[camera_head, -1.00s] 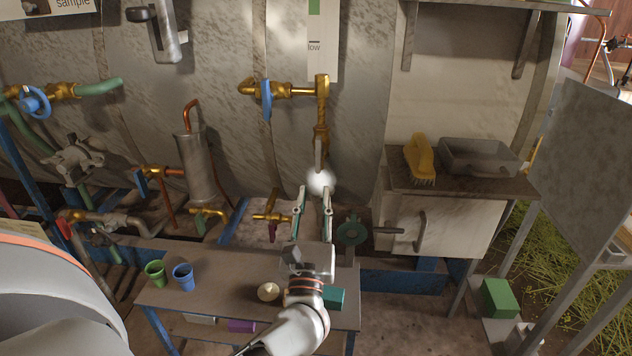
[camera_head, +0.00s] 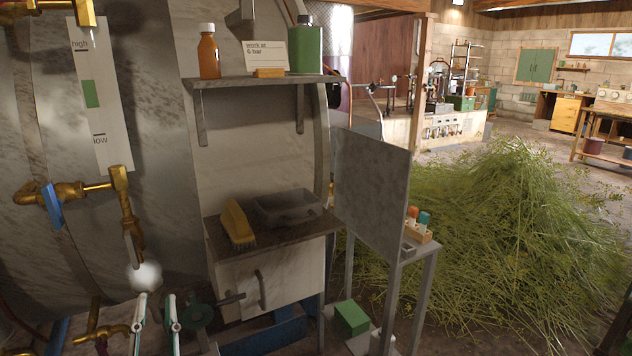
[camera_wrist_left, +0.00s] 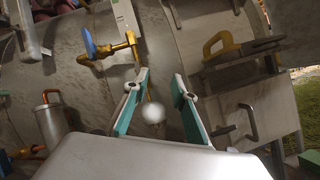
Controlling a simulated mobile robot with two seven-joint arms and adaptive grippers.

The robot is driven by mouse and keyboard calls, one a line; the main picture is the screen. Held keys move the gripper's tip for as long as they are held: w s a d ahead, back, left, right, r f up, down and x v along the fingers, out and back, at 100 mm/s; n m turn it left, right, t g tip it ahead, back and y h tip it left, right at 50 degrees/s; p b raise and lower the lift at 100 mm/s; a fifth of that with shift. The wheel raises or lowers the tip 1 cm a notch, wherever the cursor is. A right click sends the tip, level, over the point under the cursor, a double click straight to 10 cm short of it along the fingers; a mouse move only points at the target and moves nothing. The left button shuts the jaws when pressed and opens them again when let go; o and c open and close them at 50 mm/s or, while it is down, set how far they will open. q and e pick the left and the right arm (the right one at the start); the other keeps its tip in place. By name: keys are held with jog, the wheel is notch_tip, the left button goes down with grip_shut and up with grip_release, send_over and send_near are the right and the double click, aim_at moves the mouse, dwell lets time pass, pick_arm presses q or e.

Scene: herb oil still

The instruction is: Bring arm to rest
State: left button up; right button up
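My left gripper (camera_head: 156,302) is at the lower left of the head view, fingers up and spread, with nothing between the tips. In the left wrist view the gripper (camera_wrist_left: 160,80) also shows two teal-padded fingers apart. A whitish blurred puff (camera_head: 145,276) is at the lower end of the brass pipe, just above the fingers in the head view. The puff also shows in the wrist view (camera_wrist_left: 154,113), between the fingers; its distance from them is unclear. The rest of my left arm is cut off by the frame. My right gripper is not in view.
A brass valve with a blue handle (camera_head: 53,205) is on the tank. A yellow brush (camera_head: 238,222) and a grey tray (camera_head: 285,207) are on the cabinet top. A grey upright panel (camera_head: 372,180) stands right of it, before a large herb pile (camera_head: 500,230).

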pick_arm(q)
jog(key=s+d+f+m+g+h+p, duration=0.25)
jog(key=s+d+f+m+h, duration=0.3)
jog(key=m, duration=0.75)
jog(key=s+d+f+m+g+h+p, duration=0.25)
jog(key=d+f+m+h, duration=0.4)
jog(key=m, duration=0.65)
jog(key=s+f+m+g+y+p, duration=0.1)
jog(key=s+f+m+g+p, duration=0.2)
jog(key=s+f+m, duration=0.9)
jog(key=s+f+g, duration=0.3)
jog(key=shift+a+g+p, duration=0.3)
jog(key=shift+p, duration=0.1)
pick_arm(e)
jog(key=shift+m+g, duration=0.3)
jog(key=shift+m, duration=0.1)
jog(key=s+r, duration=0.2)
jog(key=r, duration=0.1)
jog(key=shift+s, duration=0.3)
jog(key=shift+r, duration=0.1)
